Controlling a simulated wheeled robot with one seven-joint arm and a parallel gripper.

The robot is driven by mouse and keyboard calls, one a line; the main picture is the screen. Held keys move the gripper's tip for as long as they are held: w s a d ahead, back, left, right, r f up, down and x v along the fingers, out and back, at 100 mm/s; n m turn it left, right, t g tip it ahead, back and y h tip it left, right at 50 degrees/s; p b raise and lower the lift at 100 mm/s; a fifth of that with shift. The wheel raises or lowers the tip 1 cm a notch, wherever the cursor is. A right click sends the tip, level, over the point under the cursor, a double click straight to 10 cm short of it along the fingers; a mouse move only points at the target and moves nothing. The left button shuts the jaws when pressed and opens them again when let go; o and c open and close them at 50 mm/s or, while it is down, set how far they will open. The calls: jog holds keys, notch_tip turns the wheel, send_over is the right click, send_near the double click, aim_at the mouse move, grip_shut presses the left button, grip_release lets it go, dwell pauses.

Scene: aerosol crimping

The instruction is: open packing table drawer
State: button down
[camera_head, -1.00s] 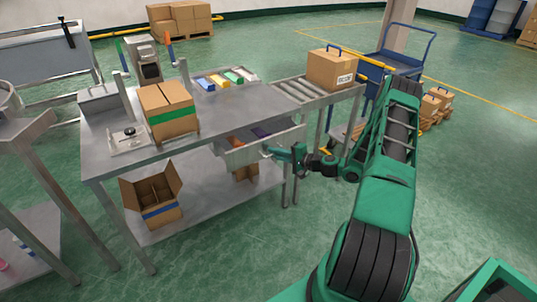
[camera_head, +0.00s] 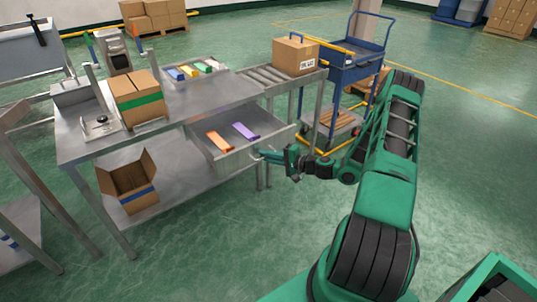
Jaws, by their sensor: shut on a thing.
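The packing table (camera_head: 215,93) is grey metal and stands left of my arm. Its drawer (camera_head: 218,150) is pulled well out from under the tabletop. An orange item (camera_head: 219,142) and a purple item (camera_head: 245,131) lie inside on the drawer floor. My gripper (camera_head: 262,155) is at the drawer's front and is shut on the drawer handle, which the fingers mostly hide.
A closed carton with green tape (camera_head: 138,98) stands on the tabletop. An open carton (camera_head: 128,183) is on the lower shelf. A roller conveyor (camera_head: 265,76) with a box (camera_head: 296,56) and a blue cart (camera_head: 354,65) are behind the drawer. The floor in front is clear.

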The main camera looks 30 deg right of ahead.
jog(key=shift+s+d+f, duration=0.1)
jog(key=shift+s+f, duration=0.05)
jog(key=shift+s, duration=0.25)
jog(key=c, duration=1.8)
grip_release()
jog(key=shift+w, duration=0.1)
jog(key=v, duration=1)
jog(key=shift+s+d, duration=0.15)
jog(key=shift+s, duration=0.15)
